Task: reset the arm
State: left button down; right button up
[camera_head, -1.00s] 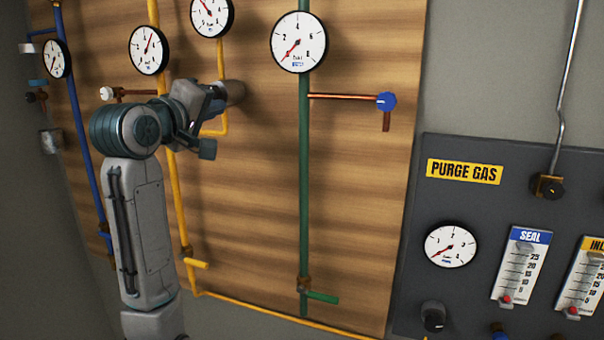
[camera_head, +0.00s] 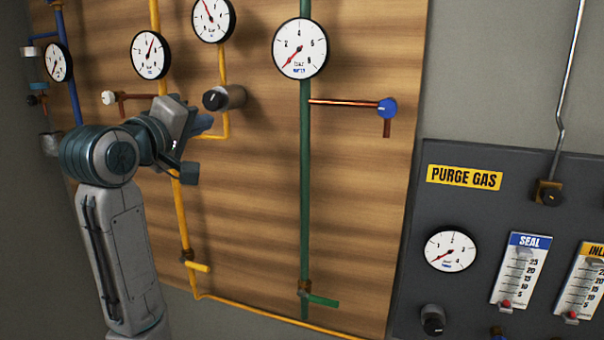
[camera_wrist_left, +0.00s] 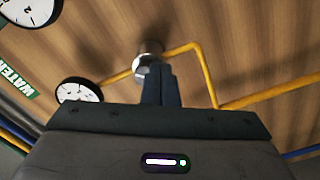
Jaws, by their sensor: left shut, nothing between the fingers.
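My left arm comes in from the lower left in the head view, in front of the wooden panel (camera_head: 360,200). My left gripper (camera_head: 206,124) is shut and empty, a little below and left of the dark knob (camera_head: 222,97) on the yellow pipe. In the left wrist view the shut fingers (camera_wrist_left: 161,84) overlap the silver knob (camera_wrist_left: 148,52) behind them. In the head view a gap shows between gripper and knob. My right gripper is in neither view.
Round gauges, such as the one on the green pipe (camera_head: 300,48), line the panel top. A blue-capped valve (camera_head: 387,108) sticks out right of the green pipe. A grey PURGE GAS panel (camera_head: 480,215) stands at the right. The panel's middle is free.

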pick_arm(q)
jog(key=shift+v, duration=0.8)
